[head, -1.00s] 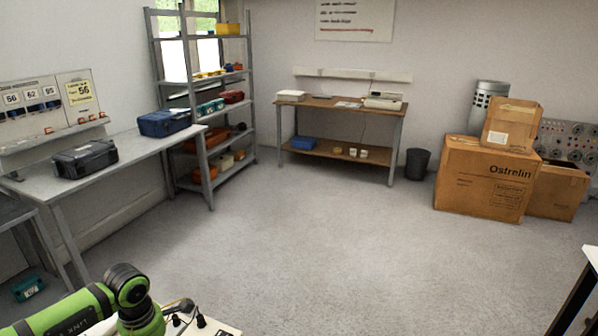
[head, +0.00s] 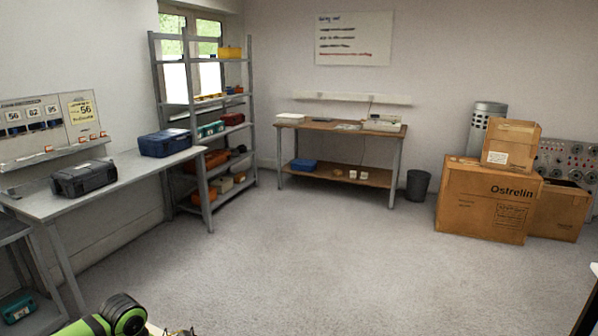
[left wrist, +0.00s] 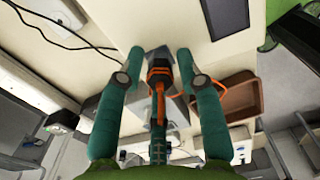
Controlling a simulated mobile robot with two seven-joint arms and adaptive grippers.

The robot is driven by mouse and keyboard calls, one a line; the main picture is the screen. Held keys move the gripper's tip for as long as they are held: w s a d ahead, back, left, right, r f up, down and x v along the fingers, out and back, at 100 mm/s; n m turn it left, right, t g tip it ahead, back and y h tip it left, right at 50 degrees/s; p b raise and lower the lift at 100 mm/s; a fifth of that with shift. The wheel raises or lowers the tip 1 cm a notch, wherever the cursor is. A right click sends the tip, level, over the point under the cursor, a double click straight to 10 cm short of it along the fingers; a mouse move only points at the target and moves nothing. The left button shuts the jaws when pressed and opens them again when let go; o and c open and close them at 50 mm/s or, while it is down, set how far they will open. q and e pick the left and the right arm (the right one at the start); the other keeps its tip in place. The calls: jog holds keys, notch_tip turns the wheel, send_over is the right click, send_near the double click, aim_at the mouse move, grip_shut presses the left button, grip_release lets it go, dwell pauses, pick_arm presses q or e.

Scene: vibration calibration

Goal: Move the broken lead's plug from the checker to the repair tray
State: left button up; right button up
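In the left wrist view, my left gripper (left wrist: 160,62) has its two teal fingers apart, one on each side of a black and orange plug (left wrist: 159,76). Gaps show between the plug and both fingertips. An orange lead (left wrist: 182,95) curves from near the plug to the right. A grey block (left wrist: 176,108), possibly the checker, lies behind the plug; I cannot tell whether the plug is seated in it. A brown open tray (left wrist: 240,108) lies to the right and looks empty. In the head view neither gripper can be made out, and my right gripper shows in no view.
In the left wrist view, a dark flat panel (left wrist: 225,16) lies above the tray, and a black cable (left wrist: 75,40) lies at upper left. The head view shows a side bench (head: 110,183), shelves (head: 207,125), a back table (head: 340,128) and cartons (head: 485,200). The middle floor is clear.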

pick_arm(q)
grip_shut()
jog(key=shift+n+p, duration=0.55)
jog(key=shift+n, duration=1.45)
jog(key=shift+n+p, duration=0.6)
jog(key=shift+n, duration=1.3)
jog(key=shift+n, duration=0.3)
